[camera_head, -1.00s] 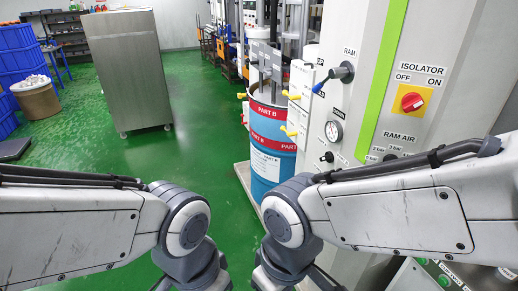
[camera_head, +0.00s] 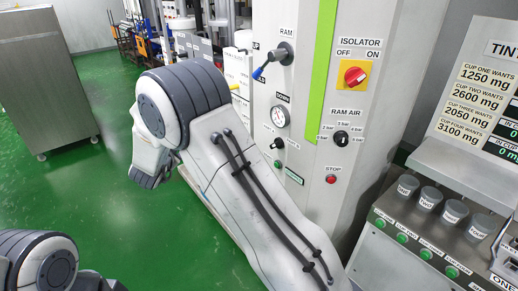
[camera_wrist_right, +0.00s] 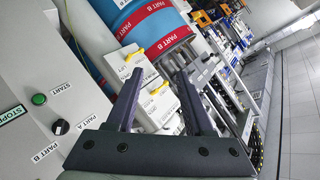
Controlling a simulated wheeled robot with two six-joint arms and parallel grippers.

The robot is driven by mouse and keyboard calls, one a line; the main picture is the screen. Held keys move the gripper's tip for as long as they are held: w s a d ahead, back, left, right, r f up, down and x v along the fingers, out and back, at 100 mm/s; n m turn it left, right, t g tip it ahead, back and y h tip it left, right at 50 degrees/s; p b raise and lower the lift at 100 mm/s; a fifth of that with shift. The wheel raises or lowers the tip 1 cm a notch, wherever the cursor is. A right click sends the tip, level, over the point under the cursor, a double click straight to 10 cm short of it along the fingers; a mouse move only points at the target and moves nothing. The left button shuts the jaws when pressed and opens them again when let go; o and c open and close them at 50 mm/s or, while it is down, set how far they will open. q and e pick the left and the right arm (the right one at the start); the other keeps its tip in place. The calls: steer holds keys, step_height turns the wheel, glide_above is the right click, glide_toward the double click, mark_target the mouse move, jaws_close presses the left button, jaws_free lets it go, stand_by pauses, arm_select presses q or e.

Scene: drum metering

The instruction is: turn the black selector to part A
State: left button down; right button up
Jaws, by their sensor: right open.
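The black selector (camera_head: 277,143) is a small knob on the light grey cabinet front, below the pressure gauge, in the head view. In the right wrist view the selector (camera_wrist_right: 60,127) sits at the left between the PART A and PART B labels. Which way it points is too small to tell. My right gripper (camera_wrist_right: 158,75) is open and empty, its two dark fingers apart. It is clear of the selector, to its right in the wrist view. In the head view my right arm bends left of the cabinet. My left gripper is out of view.
The cabinet also carries a blue-handled RAM lever (camera_head: 272,62), a green start button (camera_head: 277,164), the red isolator (camera_head: 355,76), the RAM AIR knob (camera_head: 341,138) and a red stop button (camera_head: 331,179). A blue drum (camera_wrist_right: 150,30) stands behind yellow-handled valves. Cups (camera_head: 408,185) stand at right.

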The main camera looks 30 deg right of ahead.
steer(key=s+d+f+m+g+h, duration=0.2)
steer(key=d+m+h, duration=0.15)
steer(key=d, duration=0.35)
steer(key=s+d+f+m+g+h, duration=0.1)
steer(key=d+f+m+g+h, duration=0.1)
steer(key=d+f+m+h, duration=0.3)
steer(key=m+g+h, duration=0.3)
steer(key=g, duration=0.4)
glide_toward(272, 147)
steer(key=d+p, duration=0.1)
steer(key=d, duration=0.1)
steer(key=d+p, duration=0.1)
steer(key=d, duration=0.2)
steer(key=d+p, duration=0.1)
steer(key=d, duration=0.1)
steer(key=shift+d+r, duration=0.35)
steer(key=shift+d, duration=0.05)
steer(key=shift+d+f, duration=0.15)
steer(key=shift+d, duration=0.3)
steer(key=shift+n, duration=0.25)
jaws_close()
